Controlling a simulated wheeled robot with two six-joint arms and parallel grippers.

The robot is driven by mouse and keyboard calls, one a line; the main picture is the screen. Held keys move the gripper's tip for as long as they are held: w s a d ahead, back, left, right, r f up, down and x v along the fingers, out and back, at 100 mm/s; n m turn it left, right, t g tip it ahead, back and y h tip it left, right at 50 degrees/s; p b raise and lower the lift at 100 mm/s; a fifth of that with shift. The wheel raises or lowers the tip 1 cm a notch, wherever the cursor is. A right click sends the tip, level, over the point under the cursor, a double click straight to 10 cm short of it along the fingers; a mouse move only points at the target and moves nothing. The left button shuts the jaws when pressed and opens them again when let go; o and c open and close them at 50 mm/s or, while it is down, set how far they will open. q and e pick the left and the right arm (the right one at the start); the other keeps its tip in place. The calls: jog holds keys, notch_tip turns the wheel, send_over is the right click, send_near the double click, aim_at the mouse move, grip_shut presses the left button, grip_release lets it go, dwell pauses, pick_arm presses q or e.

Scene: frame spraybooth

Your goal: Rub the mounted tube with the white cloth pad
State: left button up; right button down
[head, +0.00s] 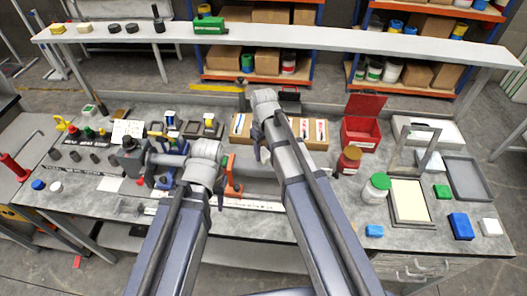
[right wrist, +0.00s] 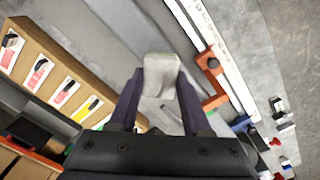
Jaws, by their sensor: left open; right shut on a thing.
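My right gripper (right wrist: 158,92) is shut on the white cloth pad (right wrist: 160,72), which sticks out past the fingertips in the right wrist view. A long grey shape (right wrist: 120,35), likely the mounted tube, runs diagonally beneath the pad. I cannot tell whether pad and tube touch. In the head view my right gripper (head: 262,150) points down over the bench middle, and the arm hides most of the pad and tube. My left gripper (head: 152,160) is open and empty, at the left of the bench middle, pointing left.
An orange clamp (right wrist: 214,88) sits on a pale bar beside the tube. A shelf (head: 300,36) spans the back.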

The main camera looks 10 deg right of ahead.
jog(key=shift+r+p, duration=0.6)
jog(key=shift+r, duration=0.4)
jog(key=shift+r, duration=0.1)
notch_tip(320, 180, up, 3)
jog(key=p, duration=0.3)
